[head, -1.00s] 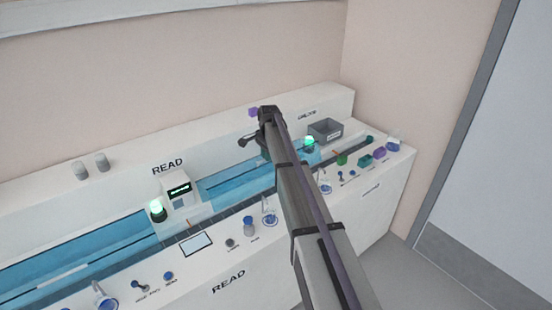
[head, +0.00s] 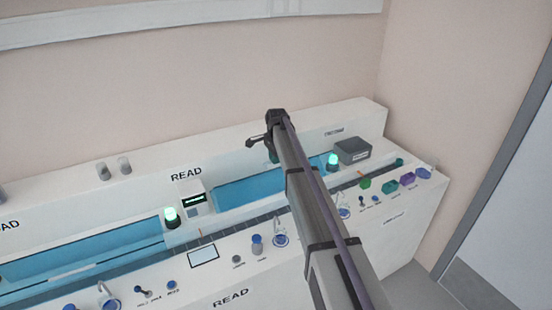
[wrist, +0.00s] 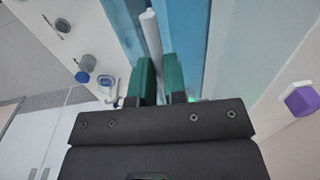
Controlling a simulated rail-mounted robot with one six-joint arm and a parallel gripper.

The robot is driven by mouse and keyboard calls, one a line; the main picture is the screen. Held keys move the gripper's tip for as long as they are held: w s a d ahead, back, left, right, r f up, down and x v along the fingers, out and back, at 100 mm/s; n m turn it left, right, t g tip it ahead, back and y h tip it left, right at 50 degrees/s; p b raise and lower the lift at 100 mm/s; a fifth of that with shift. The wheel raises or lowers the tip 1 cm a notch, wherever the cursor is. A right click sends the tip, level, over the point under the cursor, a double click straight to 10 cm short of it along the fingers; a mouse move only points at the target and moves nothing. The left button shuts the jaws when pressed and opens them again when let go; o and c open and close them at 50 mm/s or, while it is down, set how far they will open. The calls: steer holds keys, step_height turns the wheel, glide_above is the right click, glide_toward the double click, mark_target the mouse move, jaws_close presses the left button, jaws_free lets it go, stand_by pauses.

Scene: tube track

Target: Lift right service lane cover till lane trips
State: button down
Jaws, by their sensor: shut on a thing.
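The right lane cover (head: 240,192) is a translucent blue panel in the white bench, right of the small reader box. It also shows in the wrist view (wrist: 194,45). In the wrist view, the green fingers of my gripper (wrist: 160,82) are shut on a pale bar (wrist: 151,35) that runs along the cover, apparently its handle. In the head view my gripper (head: 271,153) is at the cover's right part, and my arm hides much of that end. A green lamp (head: 333,161) is lit beside the right lane.
The left lane cover (head: 85,250) and another lit green lamp (head: 170,215) are to the left. A reader box (head: 192,197) stands between the lanes. Knobs and a small screen (head: 203,254) line the front. A grey bin (head: 352,150) is at the right, and a purple knob (wrist: 300,99) shows in the wrist view.

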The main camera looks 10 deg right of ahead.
steer(key=c, duration=1.4)
jaws_free()
steer(key=shift+w+f, duration=0.15)
steer(key=shift+f, duration=0.05)
steer(key=shift+o, duration=1.2)
step_height(320, 180, up, 11)
steer(key=p, duration=1.1)
steer(key=shift+s, duration=0.45)
steer(key=shift+d, duration=0.1)
